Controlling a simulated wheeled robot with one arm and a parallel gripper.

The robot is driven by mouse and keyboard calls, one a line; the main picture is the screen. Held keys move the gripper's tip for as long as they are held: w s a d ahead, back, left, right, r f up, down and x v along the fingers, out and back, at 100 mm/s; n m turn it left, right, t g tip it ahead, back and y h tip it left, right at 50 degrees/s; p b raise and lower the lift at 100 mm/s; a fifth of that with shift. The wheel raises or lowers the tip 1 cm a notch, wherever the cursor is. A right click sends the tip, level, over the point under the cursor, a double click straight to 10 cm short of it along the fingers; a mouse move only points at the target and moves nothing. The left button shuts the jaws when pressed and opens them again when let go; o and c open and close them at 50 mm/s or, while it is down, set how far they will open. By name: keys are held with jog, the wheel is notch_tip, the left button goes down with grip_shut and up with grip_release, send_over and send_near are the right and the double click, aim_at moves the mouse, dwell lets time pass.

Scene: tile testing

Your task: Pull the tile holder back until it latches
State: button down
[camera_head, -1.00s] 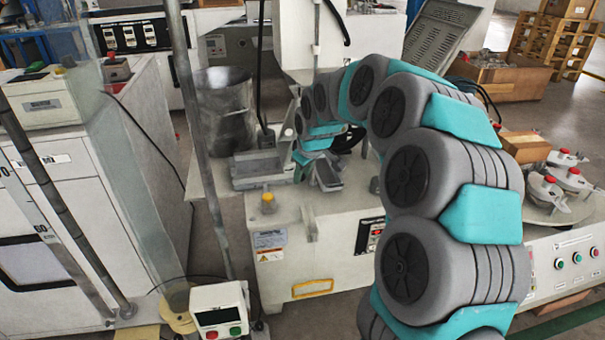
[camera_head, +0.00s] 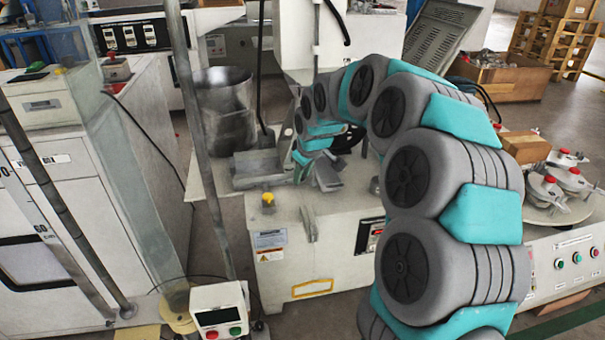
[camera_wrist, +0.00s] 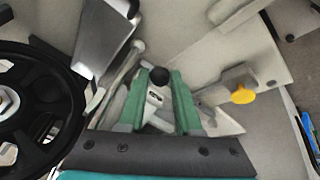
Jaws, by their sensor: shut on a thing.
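My gripper (camera_wrist: 160,105) has two green fingers in the wrist view. They are shut on a metal lever (camera_wrist: 154,99) with a black ball knob (camera_wrist: 159,75), which looks like the handle of the tile holder. The rest of the holder is hard to make out behind the fingers. In the head view my gripper (camera_head: 301,166) reaches down to the white machine's top (camera_head: 345,203), beside grey metal parts; my wrist hides the lever there. A flat grey metal piece (camera_head: 328,175) stands tilted just right of it.
A black handwheel (camera_wrist: 62,95) is close on the left in the wrist view. A yellow knob (camera_wrist: 243,95) on a metal bracket is to the right. A metal drum (camera_head: 222,105) stands behind, and a thin upright post (camera_head: 190,110) is left of the machine.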

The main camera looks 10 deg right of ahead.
jog(key=a+p, duration=0.1)
jog(key=a, duration=1.3)
jog(key=shift+r, duration=0.15)
jog(key=c, duration=0.9)
grip_release()
jog(key=v, duration=0.7)
jog(key=shift+s+r, duration=0.1)
jog(key=shift+r, duration=0.2)
